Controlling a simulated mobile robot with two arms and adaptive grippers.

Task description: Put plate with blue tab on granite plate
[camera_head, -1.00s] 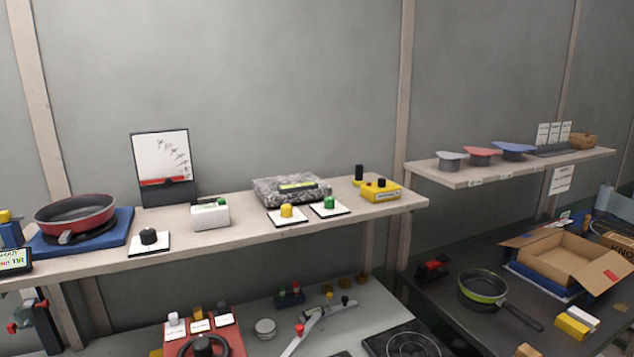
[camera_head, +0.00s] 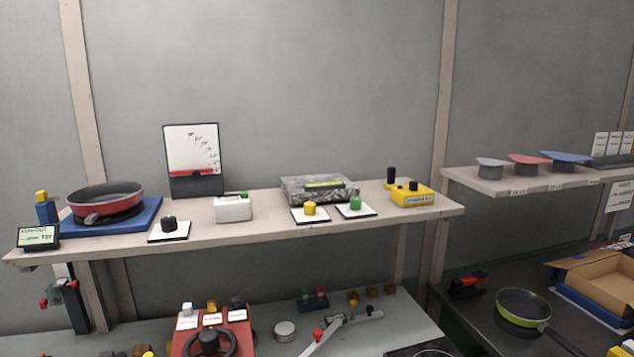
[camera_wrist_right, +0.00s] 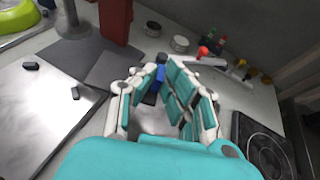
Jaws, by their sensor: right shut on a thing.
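The granite plate (camera_head: 305,190), a speckled grey block with a yellow-green label on top, lies on the upper shelf in the head view. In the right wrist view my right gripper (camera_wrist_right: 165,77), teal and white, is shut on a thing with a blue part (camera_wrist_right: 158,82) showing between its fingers. I take it to be the plate with blue tab; the fingers hide most of it, so its full shape cannot be told. Neither gripper shows in the head view, and my left gripper is not in view.
Square plates with yellow (camera_head: 309,208) and green (camera_head: 356,203) knobs stand just in front of the granite plate. A yellow box (camera_head: 412,197) is to its right, a white box (camera_head: 233,210) to its left. A red pan (camera_head: 105,198) is at the shelf's left.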

